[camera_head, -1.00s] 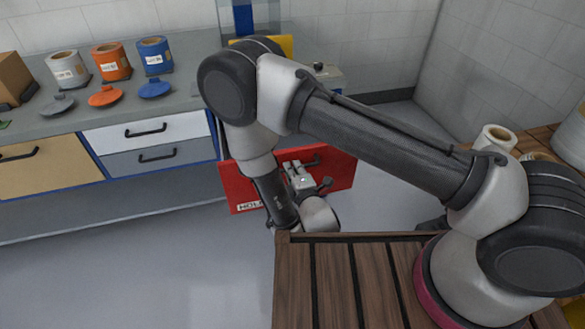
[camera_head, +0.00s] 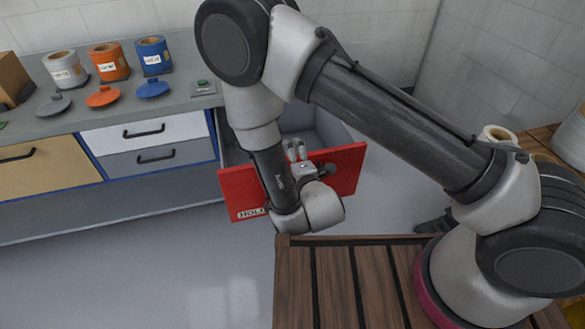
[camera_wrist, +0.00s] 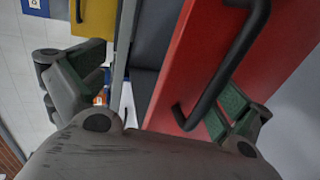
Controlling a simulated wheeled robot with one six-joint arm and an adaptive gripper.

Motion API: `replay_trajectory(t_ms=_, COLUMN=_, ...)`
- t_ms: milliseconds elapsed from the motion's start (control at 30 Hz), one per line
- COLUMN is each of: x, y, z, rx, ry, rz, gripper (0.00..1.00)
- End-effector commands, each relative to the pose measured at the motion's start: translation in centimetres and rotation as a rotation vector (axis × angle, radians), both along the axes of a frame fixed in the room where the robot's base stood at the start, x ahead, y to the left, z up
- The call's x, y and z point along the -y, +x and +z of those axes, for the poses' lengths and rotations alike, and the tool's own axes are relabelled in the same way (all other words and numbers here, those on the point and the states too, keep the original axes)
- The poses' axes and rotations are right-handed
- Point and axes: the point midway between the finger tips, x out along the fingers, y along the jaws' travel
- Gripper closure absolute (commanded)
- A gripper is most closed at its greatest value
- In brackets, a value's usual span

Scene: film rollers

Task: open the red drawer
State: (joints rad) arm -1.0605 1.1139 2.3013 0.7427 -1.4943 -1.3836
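The red drawer (camera_head: 347,172) stands pulled out from the grey bench, its inside partly visible behind the front. In the wrist view its red front (camera_wrist: 190,65) fills the middle right, with a black bar handle (camera_wrist: 228,66) on it. My gripper (camera_head: 297,150) is at the top edge of the red front. The wrist view shows my gripper (camera_wrist: 150,88) with its fingers spread wide. The right finger is close to the handle's lower end, the left finger beyond the front's other side. I cannot tell whether a finger touches. My arm hides part of the front.
White (camera_head: 178,127) and grey (camera_head: 188,155) drawers sit left of the red one, with a tan drawer (camera_head: 45,165) farther left. Pots and lids stand on the bench (camera_head: 190,95). A slatted wooden surface (camera_head: 335,285) lies close in front. Floor is clear at the left.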

Motion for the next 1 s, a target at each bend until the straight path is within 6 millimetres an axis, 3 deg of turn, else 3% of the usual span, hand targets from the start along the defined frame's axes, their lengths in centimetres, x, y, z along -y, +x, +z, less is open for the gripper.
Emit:
replay_trajectory(t_ms=33, x=-0.1, y=0.5, z=3.3, rx=0.073, ry=0.027, rz=-0.01, gripper=0.19)
replay_trajectory(t_ms=267, x=0.0, y=0.4, z=5.0, rx=0.07, ry=0.02, rz=-0.008, gripper=0.19)
replay_trajectory(t_ms=367, x=0.0, y=0.4, z=5.0, rx=0.068, ry=0.021, rz=-0.007, gripper=0.41)
replay_trajectory(t_ms=433, x=-0.1, y=0.4, z=4.9, rx=0.067, ry=0.021, rz=-0.006, gripper=0.63)
replay_trajectory(t_ms=467, x=-0.1, y=0.4, z=4.9, rx=0.067, ry=0.022, rz=-0.007, gripper=0.66)
replay_trajectory(t_ms=767, x=-0.1, y=0.4, z=4.7, rx=0.056, ry=0.045, rz=-0.011, gripper=0.66)
replay_trajectory(t_ms=867, x=0.2, y=-0.1, z=2.4, rx=-0.07, ry=0.112, rz=-0.053, gripper=0.66)
replay_trajectory(t_ms=967, x=0.8, y=-2.1, z=-2.6, rx=-0.327, ry=0.173, rz=-0.123, gripper=0.66)
replay_trajectory(t_ms=1000, x=1.3, y=-3.6, z=-4.9, rx=-0.453, ry=0.187, rz=-0.164, gripper=0.66)
